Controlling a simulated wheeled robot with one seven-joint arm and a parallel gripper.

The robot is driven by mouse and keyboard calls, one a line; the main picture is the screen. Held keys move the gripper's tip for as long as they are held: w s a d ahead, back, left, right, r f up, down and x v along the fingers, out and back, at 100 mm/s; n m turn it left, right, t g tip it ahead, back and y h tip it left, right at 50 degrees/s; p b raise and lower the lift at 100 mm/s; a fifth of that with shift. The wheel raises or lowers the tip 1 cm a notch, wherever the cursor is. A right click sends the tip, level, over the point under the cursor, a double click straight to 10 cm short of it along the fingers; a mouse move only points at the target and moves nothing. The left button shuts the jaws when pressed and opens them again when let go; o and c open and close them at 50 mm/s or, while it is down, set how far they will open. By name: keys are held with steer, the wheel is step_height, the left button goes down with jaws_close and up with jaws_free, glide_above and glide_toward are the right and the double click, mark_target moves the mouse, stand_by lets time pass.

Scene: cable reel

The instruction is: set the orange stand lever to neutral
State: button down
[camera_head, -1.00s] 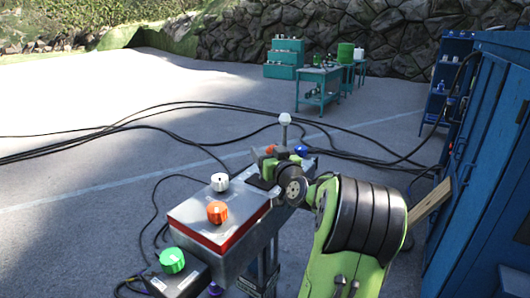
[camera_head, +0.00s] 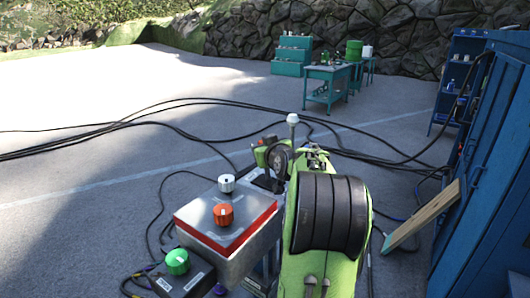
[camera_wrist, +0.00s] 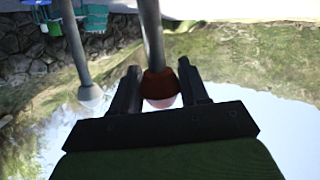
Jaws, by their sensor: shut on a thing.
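In the wrist view, which is upside down, the orange stand lever (camera_wrist: 160,84) shows as a grey rod with a dark orange-red knob. The knob sits between the two black fingers of my gripper (camera_wrist: 161,92), and the fingers are shut on it. A second lever with a pale grey knob (camera_wrist: 90,93) stands to the left there, apart from the fingers. In the head view that pale-knobbed lever (camera_head: 292,119) stands upright behind my wrist.
Black cables (camera_head: 120,125) cross the ground. A blue cabinet (camera_head: 485,180) stands right.

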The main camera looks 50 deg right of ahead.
steer(key=shift+w+a+f+y, duration=0.3)
steer(key=shift+w+a+f, duration=0.2)
steer(key=shift+a+f, duration=0.15)
steer(key=c, duration=0.9)
jaws_free()
steer(key=o, duration=0.3)
steer(key=shift+w+a+r, duration=0.1)
steer(key=shift+a+r, duration=0.05)
steer(key=shift+a, duration=0.15)
steer(key=shift+w, duration=0.2)
steer(key=shift+s+r, duration=0.2)
steer(key=shift+s, duration=0.25)
steer(key=w+a+b+v, duration=0.1)
steer(key=a+b+v, duration=0.1)
steer(key=v, duration=1.3)
steer(key=shift+a+f+n+b, duration=0.2)
steer(key=shift+a+n+b, duration=0.1)
